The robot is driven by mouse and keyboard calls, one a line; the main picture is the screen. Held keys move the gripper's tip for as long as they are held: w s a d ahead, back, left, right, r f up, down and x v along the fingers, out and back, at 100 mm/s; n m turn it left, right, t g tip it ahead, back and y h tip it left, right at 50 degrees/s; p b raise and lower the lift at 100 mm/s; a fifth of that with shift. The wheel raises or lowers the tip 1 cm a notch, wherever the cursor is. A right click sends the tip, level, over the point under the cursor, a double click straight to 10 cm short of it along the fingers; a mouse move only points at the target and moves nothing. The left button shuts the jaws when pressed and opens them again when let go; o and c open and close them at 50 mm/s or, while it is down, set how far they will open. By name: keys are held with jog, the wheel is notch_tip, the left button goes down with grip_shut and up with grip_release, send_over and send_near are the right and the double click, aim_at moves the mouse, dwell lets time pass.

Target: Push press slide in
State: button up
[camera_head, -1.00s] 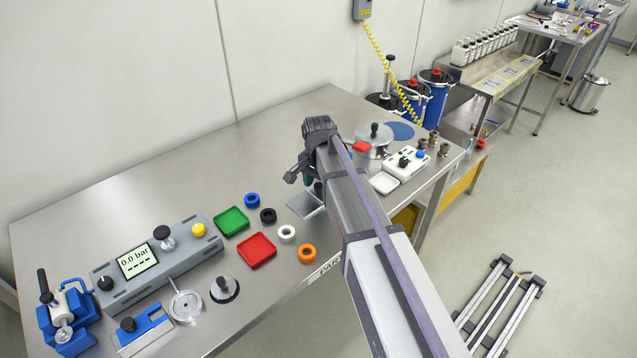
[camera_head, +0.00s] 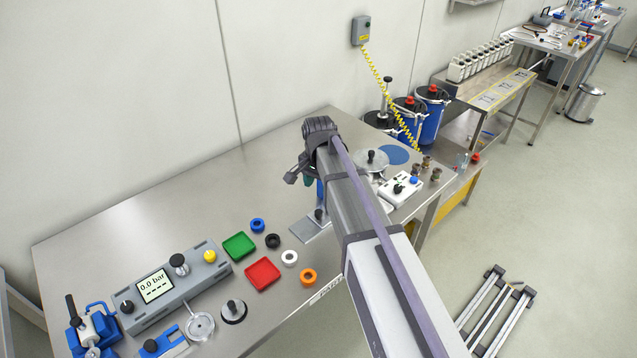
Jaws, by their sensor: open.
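My gripper (camera_head: 296,174) is at the far end of my arm, over the back middle of the steel bench. Its jaws are open; the fingertips are mostly hidden by the arm. Just below it stands a small device with a flat grey base plate (camera_head: 309,231), a blue upright (camera_head: 319,190) and a dark knob, partly covered by my arm. It may be the press; I cannot make out its slide clearly. At the lower left is a blue fixture (camera_head: 165,343) with a black knob, beside a blue clamp-like device (camera_head: 93,330). I see no contact between gripper and device.
The bench (camera_head: 130,220) also carries a grey pressure console (camera_head: 172,284), a green tray (camera_head: 239,245), a red tray (camera_head: 262,274), several coloured rings and a white box (camera_head: 400,190). A yellow coiled cable (camera_head: 385,97) hangs behind. The bench's back left is clear.

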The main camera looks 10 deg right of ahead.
aim_at(315, 216)
jog(key=shift+c, duration=0.4)
